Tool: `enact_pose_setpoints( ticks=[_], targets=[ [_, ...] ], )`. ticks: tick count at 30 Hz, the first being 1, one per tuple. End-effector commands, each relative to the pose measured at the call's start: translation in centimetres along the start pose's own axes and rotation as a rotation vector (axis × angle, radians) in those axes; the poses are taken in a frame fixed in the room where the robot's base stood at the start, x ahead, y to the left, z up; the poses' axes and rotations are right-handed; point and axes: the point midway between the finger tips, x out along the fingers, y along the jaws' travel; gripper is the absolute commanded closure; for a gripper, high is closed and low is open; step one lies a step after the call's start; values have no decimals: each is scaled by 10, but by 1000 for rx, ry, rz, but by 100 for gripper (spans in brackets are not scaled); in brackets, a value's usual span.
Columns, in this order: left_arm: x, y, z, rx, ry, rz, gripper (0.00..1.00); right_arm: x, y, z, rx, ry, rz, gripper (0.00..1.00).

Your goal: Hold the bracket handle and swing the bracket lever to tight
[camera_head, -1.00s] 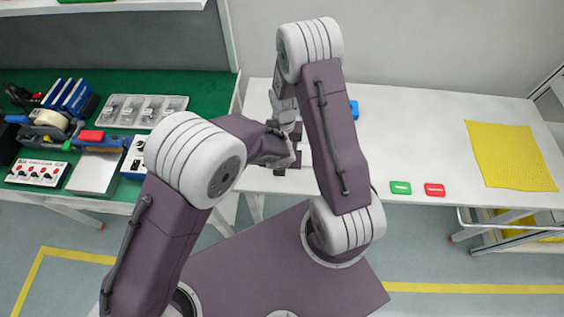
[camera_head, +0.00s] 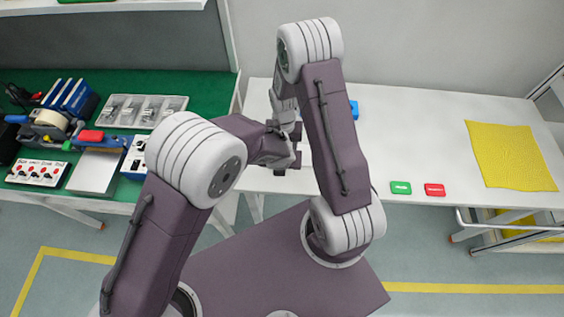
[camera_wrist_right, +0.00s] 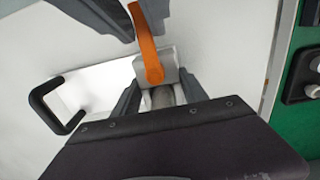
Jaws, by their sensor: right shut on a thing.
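In the right wrist view the bracket's grey block (camera_wrist_right: 156,70) stands on a pale plate. An orange lever (camera_wrist_right: 147,45) is pivoted on it and points up in the picture. My right gripper (camera_wrist_right: 160,93) has its fingers on either side of the bracket's grey handle (camera_wrist_right: 163,97) and is shut on it. Grey fingers, seemingly my left gripper's, come in at the top beside the lever; whether they grip it is unclear. In the head view my left gripper (camera_head: 291,148) is at the white table's left part, and my arms hide the bracket.
A black loop (camera_wrist_right: 52,105) is beside the bracket. On the white table (camera_head: 430,130) are a blue thing (camera_head: 353,109), green (camera_head: 401,188) and red (camera_head: 434,190) tags and a yellow cloth (camera_head: 510,155). A green bench (camera_head: 205,90) with tools stands left. The white table's middle is clear.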

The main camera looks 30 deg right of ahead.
Motion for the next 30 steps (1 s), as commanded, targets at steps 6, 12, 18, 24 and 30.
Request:
enact_pose_setpoints(
  ticks=[6, 12, 18, 24, 30],
  targets=[
    [0, 0, 0, 0, -1, 0, 100, 0, 0, -1, 0, 2, -1, 100],
    [-1, 0, 0, 0, -1, 0, 100, 0, 0, -1, 0, 3, -1, 100],
    [-1, 0, 0, 0, -1, -1, 100, 0, 0, -1, 0, 3, -1, 100],
    [-1, 0, 0, 0, -1, -1, 100, 0, 0, -1, 0, 3, -1, 100],
    [-1, 2, 0, 33, 1, -16, 100, 0, 0, -1, 0, 3, -1, 100]
  ],
)
